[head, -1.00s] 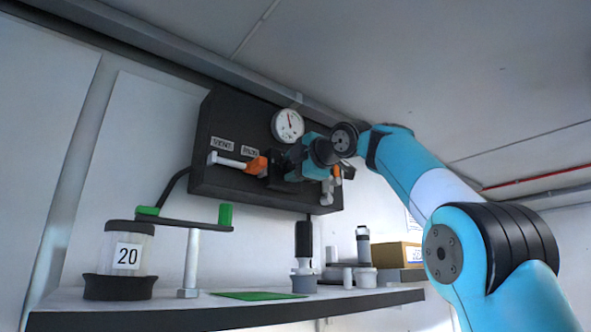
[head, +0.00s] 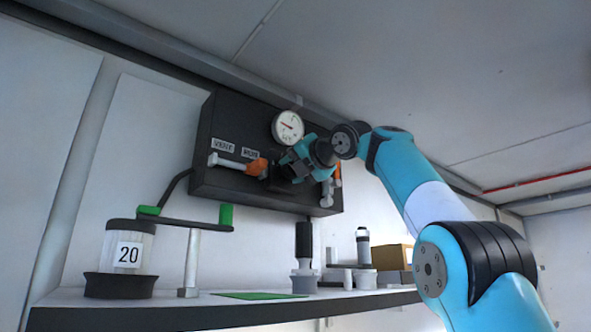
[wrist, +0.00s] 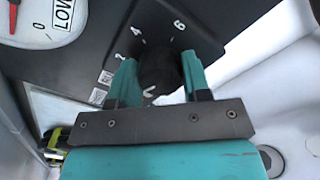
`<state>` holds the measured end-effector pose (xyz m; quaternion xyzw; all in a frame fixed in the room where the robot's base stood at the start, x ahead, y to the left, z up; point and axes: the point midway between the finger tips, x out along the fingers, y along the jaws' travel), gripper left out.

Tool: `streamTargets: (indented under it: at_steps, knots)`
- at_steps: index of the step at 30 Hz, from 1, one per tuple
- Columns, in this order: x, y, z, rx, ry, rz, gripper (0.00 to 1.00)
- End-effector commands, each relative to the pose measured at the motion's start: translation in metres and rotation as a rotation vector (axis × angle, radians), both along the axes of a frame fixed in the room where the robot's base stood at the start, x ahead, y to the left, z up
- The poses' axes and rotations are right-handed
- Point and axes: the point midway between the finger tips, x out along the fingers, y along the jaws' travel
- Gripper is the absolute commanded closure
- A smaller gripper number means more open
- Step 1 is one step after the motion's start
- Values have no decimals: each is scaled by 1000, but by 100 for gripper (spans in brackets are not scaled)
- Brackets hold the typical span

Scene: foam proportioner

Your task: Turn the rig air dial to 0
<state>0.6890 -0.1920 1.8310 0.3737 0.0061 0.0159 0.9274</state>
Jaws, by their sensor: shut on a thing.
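The rig air dial is a dark round knob (wrist: 158,68) on the black panel (head: 228,170). In the wrist view the marks 2, 4 and 6 show around it. A white mark shows on the knob's near, lower-left side; I cannot tell which number it points to. My gripper (wrist: 160,78) is shut on the knob, one teal finger on each side. In the head view my gripper (head: 284,173) covers the dial. A white gauge (head: 287,126) sits above it with its red needle pointing left; part of the gauge also shows in the wrist view (wrist: 38,14).
An orange-and-white lever (head: 240,163) is just left of my gripper, and another orange part (head: 337,178) is just right.

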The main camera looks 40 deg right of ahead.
Motion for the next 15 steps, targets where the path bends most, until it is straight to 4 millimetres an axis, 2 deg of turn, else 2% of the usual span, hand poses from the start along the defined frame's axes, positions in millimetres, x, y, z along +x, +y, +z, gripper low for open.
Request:
streamTargets:
  at_steps: [15]
  knots:
    - [1,0,-1,-74,2,0,80]
